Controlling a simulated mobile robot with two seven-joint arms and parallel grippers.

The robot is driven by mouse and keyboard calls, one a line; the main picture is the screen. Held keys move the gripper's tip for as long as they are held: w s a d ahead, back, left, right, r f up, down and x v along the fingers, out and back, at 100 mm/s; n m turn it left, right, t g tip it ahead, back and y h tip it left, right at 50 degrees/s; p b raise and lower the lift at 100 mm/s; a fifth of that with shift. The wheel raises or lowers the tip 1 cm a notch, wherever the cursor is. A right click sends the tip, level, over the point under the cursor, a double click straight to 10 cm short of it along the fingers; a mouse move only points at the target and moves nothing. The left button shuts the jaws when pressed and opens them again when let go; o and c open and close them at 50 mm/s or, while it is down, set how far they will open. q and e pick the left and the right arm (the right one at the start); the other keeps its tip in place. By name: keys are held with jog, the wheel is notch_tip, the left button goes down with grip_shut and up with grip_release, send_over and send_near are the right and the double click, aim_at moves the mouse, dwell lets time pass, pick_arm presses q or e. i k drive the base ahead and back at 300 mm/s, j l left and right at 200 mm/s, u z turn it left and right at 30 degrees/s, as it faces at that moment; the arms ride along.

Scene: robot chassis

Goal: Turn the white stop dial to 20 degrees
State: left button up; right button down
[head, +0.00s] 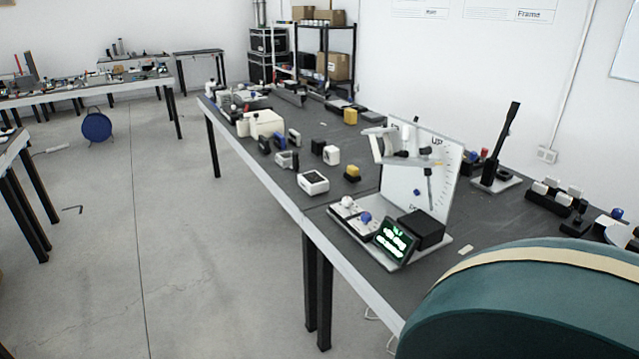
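The apparatus stands near the table's front edge, with a white upright board (405,185) marked "UP" and a degree-like scale along its right side. On its white base, a small white knob (348,202), which looks like the white stop dial, sits left of a blue knob (366,217). Its pointer angle is too small to read. A dark lever hangs in front of the board. Neither gripper shows.
The grey table (300,225) carries several small devices left of the apparatus, including a white-framed box (313,183). A black upright lever (497,150) stands behind on the right. A large rounded teal shape (530,305) with a beige band fills the lower right. The floor at left is open.

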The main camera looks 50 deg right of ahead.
aim_at(346, 202)
jog(key=i, duration=0.8)
jog(key=i+z, duration=0.1)
jog(key=i, duration=0.75)
jog(key=i+j, duration=0.15)
jog(key=i, duration=0.65)
jog(key=i+j+z, duration=0.1)
jog(key=i, duration=0.75)
jog(key=i+z, duration=0.15)
jog(key=z, duration=1.55)
